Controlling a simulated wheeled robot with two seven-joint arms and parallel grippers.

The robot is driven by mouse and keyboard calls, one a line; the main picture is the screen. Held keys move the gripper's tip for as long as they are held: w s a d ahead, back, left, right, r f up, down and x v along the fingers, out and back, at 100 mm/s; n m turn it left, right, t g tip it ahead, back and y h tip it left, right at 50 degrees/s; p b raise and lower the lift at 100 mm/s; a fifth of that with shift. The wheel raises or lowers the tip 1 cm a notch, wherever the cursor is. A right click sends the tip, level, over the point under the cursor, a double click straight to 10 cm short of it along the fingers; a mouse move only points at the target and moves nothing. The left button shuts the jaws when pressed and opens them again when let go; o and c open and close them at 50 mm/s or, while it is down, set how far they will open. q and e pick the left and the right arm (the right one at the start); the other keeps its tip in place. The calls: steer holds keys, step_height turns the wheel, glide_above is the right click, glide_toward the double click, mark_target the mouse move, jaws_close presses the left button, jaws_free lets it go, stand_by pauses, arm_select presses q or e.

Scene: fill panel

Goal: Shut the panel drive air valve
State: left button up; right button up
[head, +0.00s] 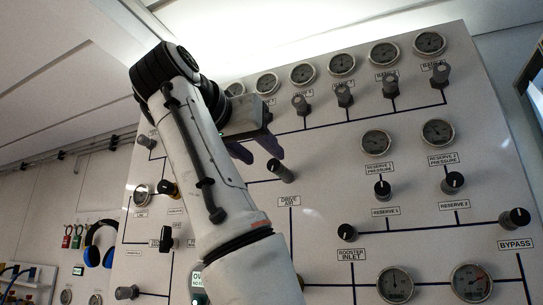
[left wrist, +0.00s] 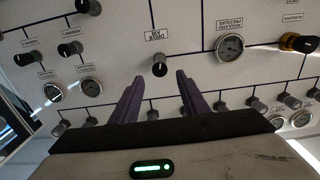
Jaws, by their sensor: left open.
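The drive air valve is a dark knob (head: 281,170) on the white panel, just above the label reading DRIVE AIR (head: 289,201). In the left wrist view the same knob (left wrist: 159,66) shows beside its upside-down label (left wrist: 157,36). My left gripper (head: 259,150) is open and empty, its two purple fingers pointing at the panel. In the head view it is up and left of the knob. In the left wrist view the knob lies just beyond the fingertips (left wrist: 157,78), lined up with the gap between them and apart from both. My right gripper is not in view.
A row of knobs with gauges (head: 341,65) runs along the panel top. Reserve knobs (head: 382,188), a booster inlet knob (head: 347,231) and a bypass knob (head: 514,218) stick out at right. A yellow-collared knob (left wrist: 298,43) is at right in the wrist view. Blue headphones (head: 98,244) hang at left.

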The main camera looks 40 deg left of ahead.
mark_target(273, 164)
arm_select(q)
steer(key=p+x, duration=0.1)
steer(key=x, duration=0.3)
steer(key=shift+r, duration=0.1)
steer(key=shift+w, duration=0.55)
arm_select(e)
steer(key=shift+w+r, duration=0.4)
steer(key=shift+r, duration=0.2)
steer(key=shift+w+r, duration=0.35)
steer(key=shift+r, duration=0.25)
arm_select(q)
jaws_close()
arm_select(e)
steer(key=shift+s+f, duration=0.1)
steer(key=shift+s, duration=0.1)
